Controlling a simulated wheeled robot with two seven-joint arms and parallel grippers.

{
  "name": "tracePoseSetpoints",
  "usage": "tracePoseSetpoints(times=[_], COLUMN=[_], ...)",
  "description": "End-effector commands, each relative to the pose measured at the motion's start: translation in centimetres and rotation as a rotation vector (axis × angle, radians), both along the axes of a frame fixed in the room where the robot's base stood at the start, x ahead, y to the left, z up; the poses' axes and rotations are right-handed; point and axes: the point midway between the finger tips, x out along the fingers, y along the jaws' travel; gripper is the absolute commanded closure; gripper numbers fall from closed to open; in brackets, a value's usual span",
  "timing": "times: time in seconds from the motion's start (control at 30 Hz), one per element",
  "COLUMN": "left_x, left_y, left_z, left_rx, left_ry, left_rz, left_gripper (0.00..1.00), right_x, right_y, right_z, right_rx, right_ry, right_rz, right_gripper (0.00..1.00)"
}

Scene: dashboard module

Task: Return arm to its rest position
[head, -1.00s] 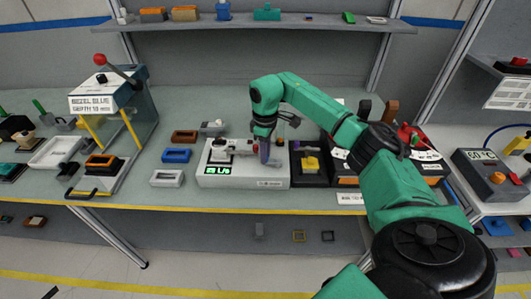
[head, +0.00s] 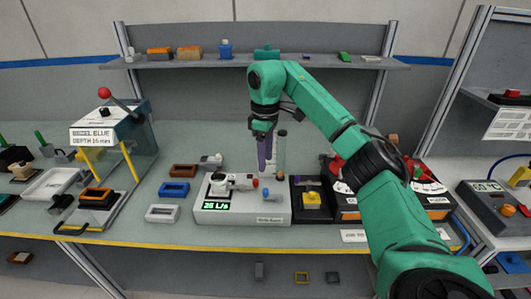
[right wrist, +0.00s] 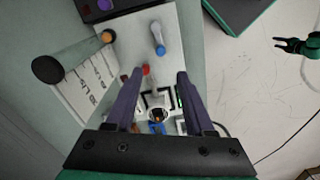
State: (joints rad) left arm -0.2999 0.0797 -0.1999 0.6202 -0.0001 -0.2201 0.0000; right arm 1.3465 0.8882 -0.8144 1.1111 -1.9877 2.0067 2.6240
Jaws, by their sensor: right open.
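My right arm (head: 330,125) is green with black joints and comes in from the right in the head view. Its gripper (head: 265,168) points down above the back part of a white device (head: 245,212) with a lit display. In the right wrist view the two purple fingers of my right gripper (right wrist: 158,80) are apart, with nothing held between them. Beyond them lies the device (right wrist: 143,40), with a blue-capped part, a red knob and an orange knob. A small black gripper on a green link (right wrist: 292,46) shows at the right edge of the right wrist view, probably my left one.
Left of the device are a blue block (head: 174,189), a white block (head: 163,213) and a press with a red-knobbed lever (head: 118,125). Right of it are a black tray with a yellow block (head: 312,199) and a gauge box (head: 430,201). A shelf (head: 200,64) spans the back.

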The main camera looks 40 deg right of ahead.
Motion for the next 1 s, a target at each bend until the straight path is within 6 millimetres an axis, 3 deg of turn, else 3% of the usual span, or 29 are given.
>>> tracePoseSetpoints(times=[0.07, 0.2, 0.77, 0.87, 0.97, 1.0], left_x=[0.0, 0.0, 0.0, 0.0, 0.0, 0.0], left_y=[0.0, 0.0, 0.0, 0.0, 0.0, 0.0], left_z=[1.0, 1.4, 1.2, 1.2, 1.2, 1.2], left_rx=[0.000, 0.000, 0.000, 0.000, 0.000, 0.000], left_ry=[0.000, 0.000, 0.000, 0.000, 0.000, 0.000], left_rz=[0.000, 0.000, 0.000, 0.000, 0.000, 0.000], left_gripper=[0.46, 0.46, 0.46, 0.46, 0.46, 0.46], right_x=[0.0, 0.0, 0.3, 1.7, 3.9, 4.4], right_y=[-0.1, 0.0, 0.4, 3.7, 11.1, 14.9], right_z=[2.2, 3.2, 2.8, 1.3, -0.6, -1.1], right_rx=[-0.002, 0.000, 0.008, 0.071, 0.224, 0.310], right_ry=[-0.003, 0.000, -0.009, -0.077, -0.243, -0.333], right_rz=[-0.001, -0.001, 0.021, 0.171, 0.452, 0.573], right_gripper=[0.46, 0.46, 0.46, 0.46, 0.46, 0.46])
